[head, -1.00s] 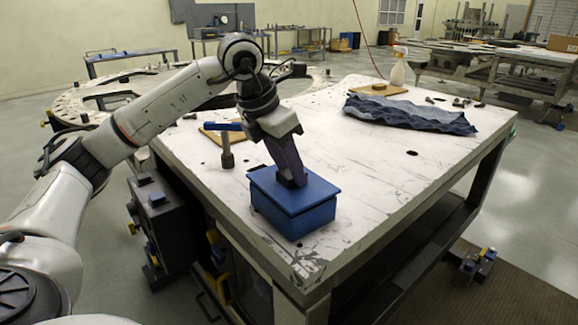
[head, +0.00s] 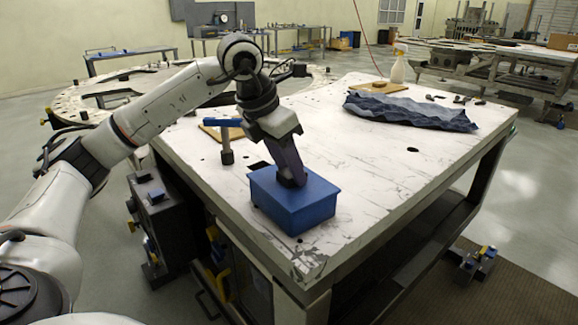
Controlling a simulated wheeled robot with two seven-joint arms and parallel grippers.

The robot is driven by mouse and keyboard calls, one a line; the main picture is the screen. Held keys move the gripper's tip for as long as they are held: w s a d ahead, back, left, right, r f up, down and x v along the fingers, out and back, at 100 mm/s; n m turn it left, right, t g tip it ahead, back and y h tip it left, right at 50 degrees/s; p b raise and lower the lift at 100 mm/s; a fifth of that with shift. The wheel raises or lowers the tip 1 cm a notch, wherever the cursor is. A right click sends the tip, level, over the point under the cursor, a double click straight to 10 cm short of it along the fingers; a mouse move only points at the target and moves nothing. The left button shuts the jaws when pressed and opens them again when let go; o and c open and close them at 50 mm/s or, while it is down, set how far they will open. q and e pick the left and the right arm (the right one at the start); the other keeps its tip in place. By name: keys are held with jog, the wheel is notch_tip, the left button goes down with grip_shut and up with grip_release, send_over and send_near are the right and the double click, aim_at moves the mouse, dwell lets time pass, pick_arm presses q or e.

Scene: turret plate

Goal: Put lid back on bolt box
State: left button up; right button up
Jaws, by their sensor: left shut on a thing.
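The blue bolt box (head: 305,219) stands near the front left corner of the white worktable. The blue lid (head: 318,187) lies over the top of the box, and no clear gap shows between them on the visible sides. My left gripper (head: 292,182) points down at the middle of the lid and is shut on it. The fingertips and whatever part of the lid they grasp are hidden by the gripper body. The inside of the box is hidden. My right gripper is not in view.
A tool with a blue bar (head: 223,122) stands behind the box to the left. A crumpled dark blue cloth (head: 410,112) lies at the back right of the worktable (head: 370,180). A spray bottle (head: 398,68) stands at the far edge. The tabletop right of the box is clear.

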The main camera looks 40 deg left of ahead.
pick_arm(q)
jog(key=o, duration=1.3)
jog(key=shift+f, duration=0.1)
jog(key=p+v, duration=0.1)
jog(key=v, duration=0.9)
jog(key=shift+r, duration=0.2)
